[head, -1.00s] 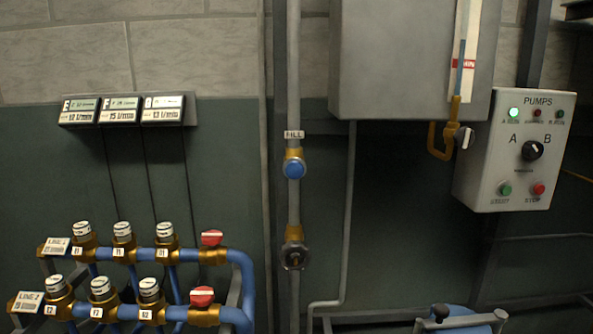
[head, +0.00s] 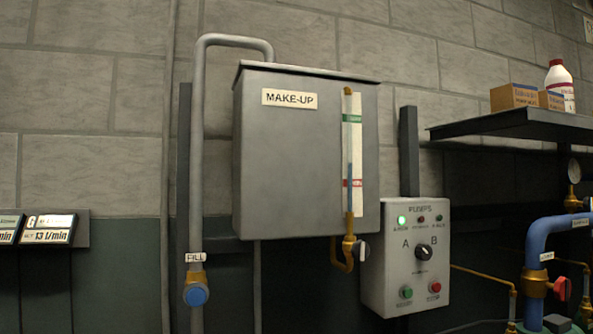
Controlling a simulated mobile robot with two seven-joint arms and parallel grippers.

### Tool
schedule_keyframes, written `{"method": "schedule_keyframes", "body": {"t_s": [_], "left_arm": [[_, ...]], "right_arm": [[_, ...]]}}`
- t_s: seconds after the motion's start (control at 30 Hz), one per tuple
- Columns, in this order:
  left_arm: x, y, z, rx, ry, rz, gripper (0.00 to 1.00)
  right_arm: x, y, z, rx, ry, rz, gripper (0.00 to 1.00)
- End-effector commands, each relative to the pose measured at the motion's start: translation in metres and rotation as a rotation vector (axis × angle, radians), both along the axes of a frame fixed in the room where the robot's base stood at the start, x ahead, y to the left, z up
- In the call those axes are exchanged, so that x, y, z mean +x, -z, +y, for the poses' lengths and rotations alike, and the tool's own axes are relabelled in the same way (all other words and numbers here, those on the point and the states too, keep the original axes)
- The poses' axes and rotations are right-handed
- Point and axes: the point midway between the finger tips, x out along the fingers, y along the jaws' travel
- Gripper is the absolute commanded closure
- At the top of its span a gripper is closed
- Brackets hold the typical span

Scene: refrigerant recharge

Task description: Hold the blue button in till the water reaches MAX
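The blue button (head: 196,295) sits on the vertical fill pipe under a FILL label (head: 196,257), at the lower left of the head view. Nothing touches it. The grey MAKE-UP tank (head: 290,165) hangs on the wall to its right. Its sight tube (head: 349,140) has a green mark (head: 352,118) near the top and a red mark (head: 353,183) lower down. The lettering on both marks is too small to read. The bluish water column seems to end a little above the red mark, well below the green one. Neither gripper is in view.
A PUMPS panel (head: 405,270) with a green lamp lit stands right of the tank. A dark shelf (head: 515,124) holds boxes and a white bottle (head: 560,82). Blue piping (head: 540,245) stands at the far right. Meters (head: 47,229) hang at the left.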

Motion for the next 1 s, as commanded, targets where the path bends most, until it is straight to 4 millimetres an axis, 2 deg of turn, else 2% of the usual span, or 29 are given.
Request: {"method": "schedule_keyframes", "body": {"t_s": [0.1,0.53,1.0], "left_arm": [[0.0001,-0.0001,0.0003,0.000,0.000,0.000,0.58],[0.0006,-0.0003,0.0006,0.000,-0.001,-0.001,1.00],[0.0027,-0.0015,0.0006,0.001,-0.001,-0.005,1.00]], "right_arm": [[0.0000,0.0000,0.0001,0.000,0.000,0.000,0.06],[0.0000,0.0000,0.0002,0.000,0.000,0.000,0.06],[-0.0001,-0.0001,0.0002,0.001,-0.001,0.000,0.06]]}}
